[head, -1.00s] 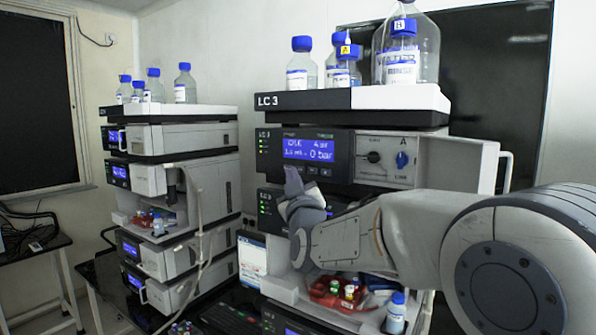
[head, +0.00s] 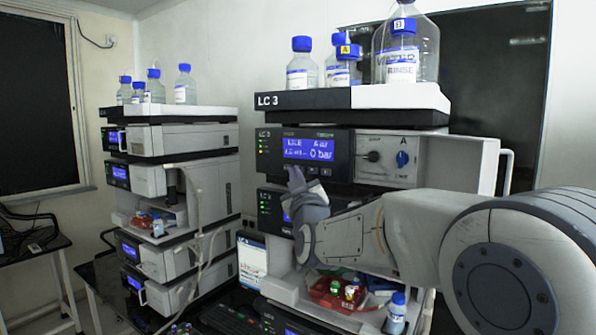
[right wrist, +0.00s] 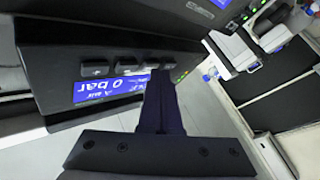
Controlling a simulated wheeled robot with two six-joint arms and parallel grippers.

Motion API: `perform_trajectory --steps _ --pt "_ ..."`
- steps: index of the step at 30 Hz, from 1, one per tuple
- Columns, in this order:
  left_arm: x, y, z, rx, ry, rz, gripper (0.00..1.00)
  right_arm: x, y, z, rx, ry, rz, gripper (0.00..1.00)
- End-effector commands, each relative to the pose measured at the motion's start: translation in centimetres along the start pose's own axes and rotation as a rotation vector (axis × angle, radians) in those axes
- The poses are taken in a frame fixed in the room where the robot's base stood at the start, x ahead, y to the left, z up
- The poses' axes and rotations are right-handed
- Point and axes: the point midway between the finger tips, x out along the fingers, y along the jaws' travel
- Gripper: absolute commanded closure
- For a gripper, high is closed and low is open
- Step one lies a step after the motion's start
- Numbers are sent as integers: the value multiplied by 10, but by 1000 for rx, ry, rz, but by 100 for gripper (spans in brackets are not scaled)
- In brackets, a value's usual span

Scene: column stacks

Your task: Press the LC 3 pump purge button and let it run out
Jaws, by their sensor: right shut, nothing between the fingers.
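The LC 3 stack stands at centre right, with its name on the black top tray edge (head: 302,101). Its upper module, the pump (head: 340,133), has a lit blue display (head: 308,149) reading 0 bar. A row of small dark buttons lies under the display; in the right wrist view they show beside it (right wrist: 127,67). Which one is purge I cannot read. My right gripper (head: 295,175) is shut and empty, its tips at the button row. In the right wrist view the fingertips (right wrist: 161,80) cover the end of the row; contact cannot be told. My left gripper is not in view.
Blue-capped bottles (head: 302,65) stand on top of the stack. A knob panel (head: 388,158) is right of the display. Red vial tray (head: 335,292) and a small bottle (head: 396,314) sit lower. A second instrument stack (head: 185,180) stands at left.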

Motion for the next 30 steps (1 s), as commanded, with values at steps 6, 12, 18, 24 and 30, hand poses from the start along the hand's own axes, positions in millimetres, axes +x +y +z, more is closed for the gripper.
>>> perform_trajectory --steps 6,12,18,24,30 --pt "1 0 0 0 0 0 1 2 1 2 0 -1 1 100" --pt "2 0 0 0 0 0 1 3 2 2 0 -1 0 100" --pt "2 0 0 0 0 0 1 2 2 2 0 -1 0 100" --pt "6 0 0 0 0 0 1 -3 -2 -1 2 0 0 100" --pt "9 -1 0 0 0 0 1 -9 -7 -6 1 0 0 100"
